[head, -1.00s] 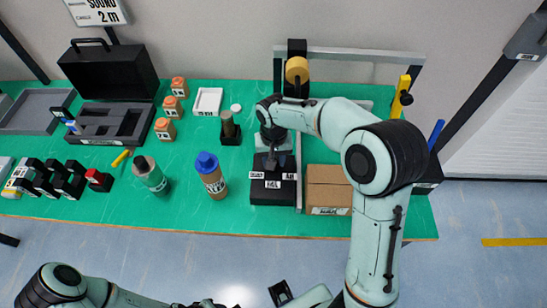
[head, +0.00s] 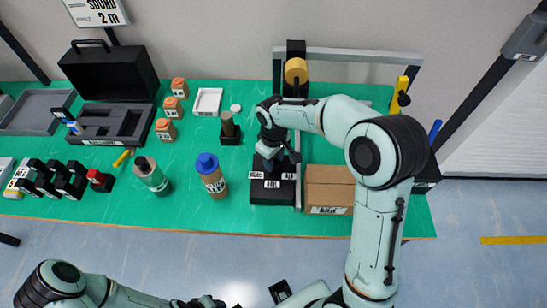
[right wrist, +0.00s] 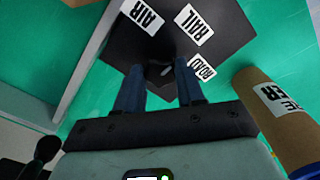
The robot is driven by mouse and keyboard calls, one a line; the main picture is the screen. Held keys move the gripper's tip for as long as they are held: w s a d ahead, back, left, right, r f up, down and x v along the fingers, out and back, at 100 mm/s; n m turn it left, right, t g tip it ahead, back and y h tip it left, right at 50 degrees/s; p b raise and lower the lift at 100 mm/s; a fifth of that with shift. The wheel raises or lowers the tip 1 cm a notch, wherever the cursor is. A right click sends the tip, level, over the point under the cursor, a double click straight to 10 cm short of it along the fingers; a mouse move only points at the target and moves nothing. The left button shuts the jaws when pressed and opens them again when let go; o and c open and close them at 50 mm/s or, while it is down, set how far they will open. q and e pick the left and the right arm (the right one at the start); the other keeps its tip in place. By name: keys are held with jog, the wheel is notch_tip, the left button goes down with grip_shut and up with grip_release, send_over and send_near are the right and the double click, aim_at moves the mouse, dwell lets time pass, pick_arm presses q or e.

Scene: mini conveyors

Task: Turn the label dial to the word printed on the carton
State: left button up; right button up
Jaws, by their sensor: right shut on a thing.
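The label dial is on a black box (head: 272,190) at the front of the green table. White labels on the box read AIR (right wrist: 142,17), RAIL (right wrist: 194,22) and ROAD (right wrist: 202,67) in the right wrist view. My right gripper (right wrist: 160,73) points down over the box, shut on the dial knob, which is mostly hidden between the fingers; a small pale mark shows there. Which label the dial points at, I cannot tell. The brown carton (head: 329,184) stands right of the box; its printed word is too small to read surely. My left gripper is not clearly visible.
A blue-capped bottle (head: 212,180) stands close left of the box, with a green bottle (head: 151,178) farther left. A grey frame with a tape roll (head: 296,71) rises behind. Open green table lies between the bottles and the small orange-topped boxes.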

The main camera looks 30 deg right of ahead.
jog(key=shift+n, duration=0.3)
jog(key=o, duration=1)
jog(key=shift+o, duration=0.2)
pick_arm(q)
jog(key=shift+w+r+p, duration=0.65)
jog(key=shift+r+p, duration=0.1)
jog(key=shift+r, duration=0.25)
pick_arm(e)
notch_tip(320, 180, up, 14)
jog(key=shift+f, duration=0.25)
pick_arm(q)
jog(key=shift+s, duration=0.1)
